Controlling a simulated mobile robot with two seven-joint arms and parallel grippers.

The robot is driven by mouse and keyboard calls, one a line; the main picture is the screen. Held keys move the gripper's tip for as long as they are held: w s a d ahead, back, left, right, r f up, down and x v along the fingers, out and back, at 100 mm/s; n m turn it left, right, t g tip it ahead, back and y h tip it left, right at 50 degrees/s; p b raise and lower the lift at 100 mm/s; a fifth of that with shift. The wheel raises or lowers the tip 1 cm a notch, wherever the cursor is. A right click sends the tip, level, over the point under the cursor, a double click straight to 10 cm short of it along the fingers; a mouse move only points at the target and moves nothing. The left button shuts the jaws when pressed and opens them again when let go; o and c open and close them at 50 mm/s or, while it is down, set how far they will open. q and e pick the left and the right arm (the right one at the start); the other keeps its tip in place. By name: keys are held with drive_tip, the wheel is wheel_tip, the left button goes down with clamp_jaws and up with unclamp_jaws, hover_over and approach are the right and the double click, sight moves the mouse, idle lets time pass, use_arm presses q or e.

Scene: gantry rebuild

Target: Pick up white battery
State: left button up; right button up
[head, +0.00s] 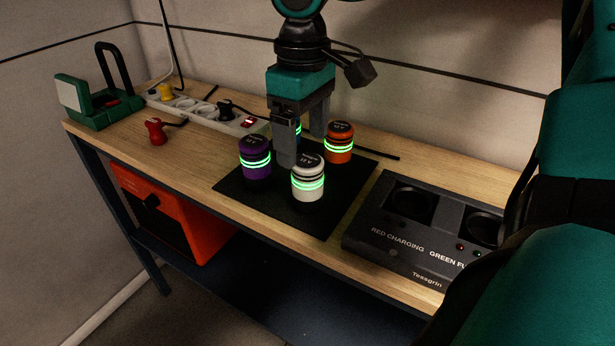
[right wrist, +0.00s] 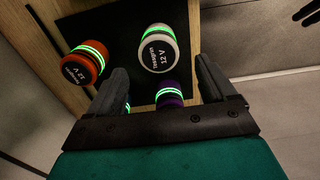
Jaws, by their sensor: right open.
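The white battery (head: 308,177), with a black band and a green glowing ring, stands upright at the front of a black mat (head: 330,215). My right gripper (head: 302,148) points down over the mat just behind the white battery, open and with nothing between its fingers. In the right wrist view the white battery (right wrist: 158,52) lies ahead of the open fingertips (right wrist: 161,66), apart from them. A purple battery (head: 255,158) stands to the left and an orange one (head: 339,143) behind to the right. Another battery is mostly hidden behind a finger.
A dark charging station (head: 393,253) with two round wells sits right of the mat. A power strip (head: 205,113), a red plug (head: 156,131) and a green device (head: 100,108) are at the left. An orange box (head: 165,215) is below the tabletop.

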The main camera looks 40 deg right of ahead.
sight(307, 159)
drive_tip(key=f, duration=0.3)
drive_tip(key=f+b, duration=0.1)
drive_tip(key=f, duration=0.1)
drive_tip(key=shift+s+d+f, duration=0.15)
drive_tip(key=shift+s+f, duration=0.2)
drive_tip(key=shift+r, duration=0.1)
drive_tip(key=c, duration=1.4)
drive_tip(key=shift+r, duration=0.15)
